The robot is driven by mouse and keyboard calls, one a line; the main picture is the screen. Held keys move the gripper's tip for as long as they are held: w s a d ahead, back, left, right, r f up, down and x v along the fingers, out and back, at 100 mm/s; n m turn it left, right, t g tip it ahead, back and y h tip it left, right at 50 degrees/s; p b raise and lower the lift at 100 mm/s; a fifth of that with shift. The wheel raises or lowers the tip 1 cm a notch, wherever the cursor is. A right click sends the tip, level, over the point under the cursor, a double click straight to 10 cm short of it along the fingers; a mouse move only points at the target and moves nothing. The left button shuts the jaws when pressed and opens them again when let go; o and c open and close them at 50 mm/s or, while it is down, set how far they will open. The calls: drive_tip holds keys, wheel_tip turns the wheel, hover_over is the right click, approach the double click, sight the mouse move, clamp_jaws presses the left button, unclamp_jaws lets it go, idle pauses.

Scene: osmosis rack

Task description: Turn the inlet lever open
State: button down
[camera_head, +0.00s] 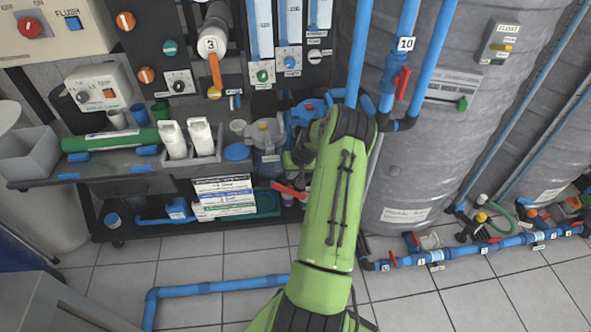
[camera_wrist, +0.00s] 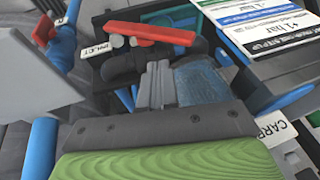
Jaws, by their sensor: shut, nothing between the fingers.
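The inlet lever (camera_wrist: 150,33) is a red bar above a dark valve body (camera_wrist: 122,66), with a white INLET label (camera_wrist: 97,50) beside it in the wrist view. In the head view, a red lever (camera_head: 289,190) shows low at the rack, just left of my green arm. My gripper (camera_wrist: 158,68) is shut and empty, with its fingertips just below the red bar in the wrist view. I cannot tell whether they touch the valve. In the head view my arm hides the gripper.
Stacked white cards (camera_head: 222,197) stand left of the lever on the lower shelf; similar cards (camera_wrist: 265,25) are at upper right in the wrist view. A large grey tank (camera_head: 430,150) stands to the right. A blue pipe (camera_head: 215,287) runs along the tiled floor.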

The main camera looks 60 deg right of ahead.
sight(277, 184)
drive_tip(key=f, duration=0.1)
drive_tip(key=w+a+f, duration=0.1)
drive_tip(key=w+f+b, duration=0.1)
drive_tip(key=shift+a+f, duration=0.2)
drive_tip(key=shift+a, duration=0.2)
drive_tip(key=shift+w, duration=0.1)
drive_tip(key=shift+w+a+f+b, duration=0.4)
drive_tip(key=shift+w+a+b, duration=0.05)
drive_tip(key=shift+w+a, duration=0.25)
drive_tip(key=shift+d, duration=0.1)
drive_tip(key=shift+r, duration=0.1)
